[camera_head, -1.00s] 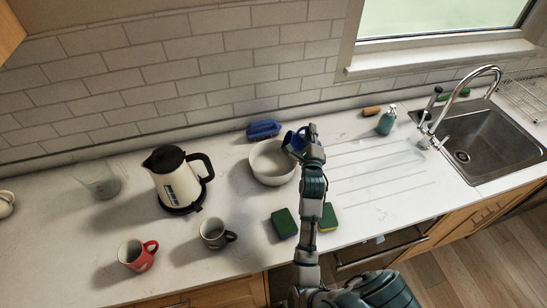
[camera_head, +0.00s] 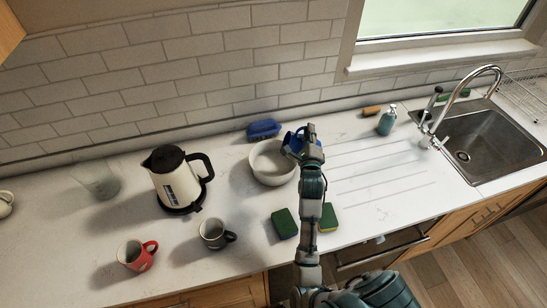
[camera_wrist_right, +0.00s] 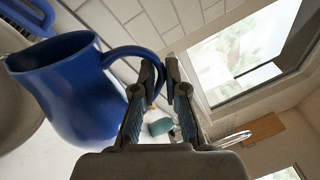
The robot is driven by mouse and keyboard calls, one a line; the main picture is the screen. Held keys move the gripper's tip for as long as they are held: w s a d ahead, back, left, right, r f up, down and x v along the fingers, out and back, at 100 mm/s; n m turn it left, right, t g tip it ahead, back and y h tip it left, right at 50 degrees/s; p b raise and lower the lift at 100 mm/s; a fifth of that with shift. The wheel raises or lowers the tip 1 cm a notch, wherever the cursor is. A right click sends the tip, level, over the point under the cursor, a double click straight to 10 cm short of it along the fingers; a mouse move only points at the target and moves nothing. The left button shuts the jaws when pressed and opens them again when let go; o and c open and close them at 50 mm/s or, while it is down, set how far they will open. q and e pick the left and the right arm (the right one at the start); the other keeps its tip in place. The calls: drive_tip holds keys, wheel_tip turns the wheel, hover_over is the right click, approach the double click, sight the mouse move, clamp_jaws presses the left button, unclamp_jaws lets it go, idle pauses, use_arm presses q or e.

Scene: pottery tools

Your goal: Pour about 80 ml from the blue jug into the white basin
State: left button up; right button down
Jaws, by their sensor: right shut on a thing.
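The blue jug (camera_wrist_right: 75,85) fills the left of the right wrist view, with its handle running between my fingers. My right gripper (camera_wrist_right: 160,75) is shut on that handle. In the head view the jug (camera_head: 297,139) is mostly hidden behind my right gripper (camera_head: 308,140), at the right rim of the white basin (camera_head: 262,172). The jug looks tilted in the wrist view, but that camera is itself turned. I cannot see any liquid stream or the level inside the jug. The basin's edge also shows at the left of the wrist view (camera_wrist_right: 18,110). My left gripper is not in view.
A blue brush (camera_head: 263,129) lies behind the basin. A kettle (camera_head: 176,182) stands left, with a grey mug (camera_head: 215,234), a red mug (camera_head: 137,255) and a clear container (camera_head: 101,181). Sponges (camera_head: 285,223) lie in front. The ribbed drainer (camera_head: 375,175) right is clear up to the sink (camera_head: 490,145).

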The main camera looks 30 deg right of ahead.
drive_tip(key=shift+a, duration=0.1)
idle(0.4)
drive_tip(key=shift+r, duration=0.1)
drive_tip(key=shift+s+d+r+m+p, duration=0.25)
drive_tip(key=shift+d+m+p, duration=0.3)
drive_tip(key=shift+m+p, duration=0.15)
drive_tip(key=shift+s+d+f+m, duration=0.1)
drive_tip(key=shift+d+f+m, duration=0.1)
drive_tip(key=shift+m, duration=0.2)
drive_tip(key=shift+s+d+r+m+g+p, duration=0.1)
drive_tip(key=shift+s+d+m+g+p, duration=0.2)
drive_tip(key=shift+m+p, duration=0.35)
drive_tip(key=shift+s+d+f+m+h, duration=0.1)
drive_tip(key=shift+d+f+m+h, duration=0.3)
drive_tip(key=shift+m, duration=0.55)
drive_tip(key=shift+d+f, duration=0.2)
drive_tip(key=shift+f, duration=0.1)
drive_tip(key=shift+s, duration=0.1)
